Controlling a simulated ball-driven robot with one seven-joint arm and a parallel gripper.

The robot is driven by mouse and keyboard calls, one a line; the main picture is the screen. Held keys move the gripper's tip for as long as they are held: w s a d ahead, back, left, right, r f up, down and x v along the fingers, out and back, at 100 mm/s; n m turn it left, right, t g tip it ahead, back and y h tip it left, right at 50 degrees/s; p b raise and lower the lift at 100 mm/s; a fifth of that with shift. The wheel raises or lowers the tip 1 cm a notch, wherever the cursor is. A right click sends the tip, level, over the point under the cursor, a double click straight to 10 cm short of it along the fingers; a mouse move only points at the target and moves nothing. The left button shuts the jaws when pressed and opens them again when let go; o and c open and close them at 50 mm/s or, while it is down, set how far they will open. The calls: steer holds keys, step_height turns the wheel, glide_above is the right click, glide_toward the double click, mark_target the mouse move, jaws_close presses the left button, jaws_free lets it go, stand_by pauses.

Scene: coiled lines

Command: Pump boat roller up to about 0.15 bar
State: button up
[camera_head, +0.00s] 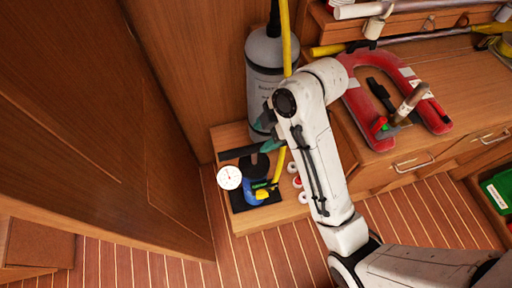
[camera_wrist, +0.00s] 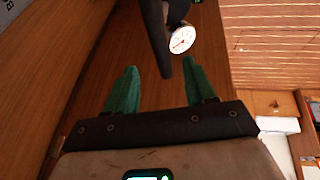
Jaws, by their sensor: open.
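A grey cylinder (camera_head: 272,58) with a printed label, probably the boat roller, stands upright at the back of a wooden ledge. In front of it is a small pump unit (camera_head: 258,190) with blue and yellow parts on a black base. A round white gauge (camera_head: 229,177) sits at its left; the dial also shows in the wrist view (camera_wrist: 182,39), its reading too small to tell. A dark bar (camera_head: 238,152), perhaps the pump's lever, lies by my gripper (camera_head: 258,136). In the wrist view the green fingers are apart and the bar's end (camera_wrist: 160,40) appears between or beyond them, contact unclear.
A yellow hose (camera_head: 286,40) runs down past the cylinder. Red and white caps (camera_head: 296,182) lie on the ledge right of the pump. A red horseshoe buoy (camera_head: 364,110) lies on the cabinet right of my arm. A wooden panel (camera_head: 110,120) closes the left side.

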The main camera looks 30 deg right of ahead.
mark_target(251, 148)
steer(key=b+x, duration=0.2)
steer(key=x, duration=0.8)
steer(key=shift+w+a+f, duration=0.1)
steer(key=shift+a+f, duration=0.05)
steer(key=shift+f, duration=0.2)
jaws_close()
